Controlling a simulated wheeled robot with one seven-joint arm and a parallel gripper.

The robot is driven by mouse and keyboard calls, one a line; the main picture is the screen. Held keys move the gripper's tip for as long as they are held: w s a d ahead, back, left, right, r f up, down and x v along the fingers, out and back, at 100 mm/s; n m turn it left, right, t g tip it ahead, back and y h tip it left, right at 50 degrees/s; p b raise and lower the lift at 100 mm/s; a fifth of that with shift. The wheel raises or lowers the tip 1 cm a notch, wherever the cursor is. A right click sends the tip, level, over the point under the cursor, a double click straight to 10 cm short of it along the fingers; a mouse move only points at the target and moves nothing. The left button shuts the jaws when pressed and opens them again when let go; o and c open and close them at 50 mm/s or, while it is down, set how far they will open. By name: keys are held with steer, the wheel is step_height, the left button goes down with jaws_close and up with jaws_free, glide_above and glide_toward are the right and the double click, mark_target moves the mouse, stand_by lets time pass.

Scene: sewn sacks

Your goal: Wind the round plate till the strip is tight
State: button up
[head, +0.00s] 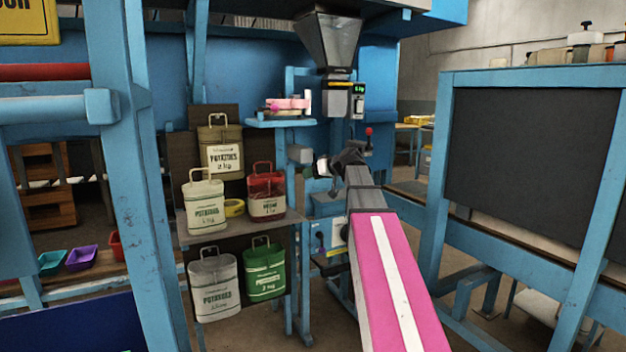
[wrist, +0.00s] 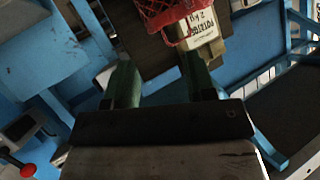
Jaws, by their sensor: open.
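My gripper (head: 330,166) is at the end of my pink arm, in front of the blue machine stand in the head view. In the wrist view its two greenish fingers (wrist: 160,82) are spread apart with nothing held between them. I cannot make out the round plate or the strip for certain in either view. A small dark round part (head: 341,231) shows on a pale panel, partly behind my arm. I cannot tell whether it is the plate.
Potato sacks (head: 222,158) with handles hang on a board left of my arm. A red sack (head: 267,193) hangs among them. A metal hopper (head: 329,40) is above. A blue-framed dark panel (head: 520,150) stands at the right. A red-knobbed lever (head: 369,132) is near my gripper.

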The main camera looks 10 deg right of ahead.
steer(key=shift+s+a+f, duration=0.1)
steer(key=shift+s+f, duration=0.15)
steer(key=shift+f, duration=0.25)
steer(key=shift+w+r, duration=0.1)
steer(key=shift+r, duration=0.1)
steer(key=c, duration=0.7)
steer(key=w+r+n+h, duration=0.1)
steer(key=w+r, duration=0.1)
steer(key=r, duration=0.3)
steer(key=w+a+r+n+g+h, duration=0.1)
steer(key=r+n, duration=0.1)
steer(key=r, duration=0.4)
steer(key=w+a+r+n+h, duration=0.1)
steer(key=w+r, duration=0.1)
steer(key=r, duration=0.3)
steer(key=shift+w+r+g, duration=0.2)
steer(key=shift+w+g, duration=0.1)
steer(key=shift+g, duration=0.1)
jaws_close()
steer(key=n+h, duration=0.3)
steer(key=h, duration=0.1)
glide_toward(292, 111)
steer(key=x, duration=0.4)
steer(key=shift+w, duration=0.25)
steer(key=shift+w+d, duration=0.25)
steer(key=shift+w, duration=0.4)
steer(key=shift+w+d, duration=0.25)
steer(key=shift+w, duration=0.35)
steer(key=shift+w+d, duration=0.2)
steer(key=shift+w, duration=0.45)
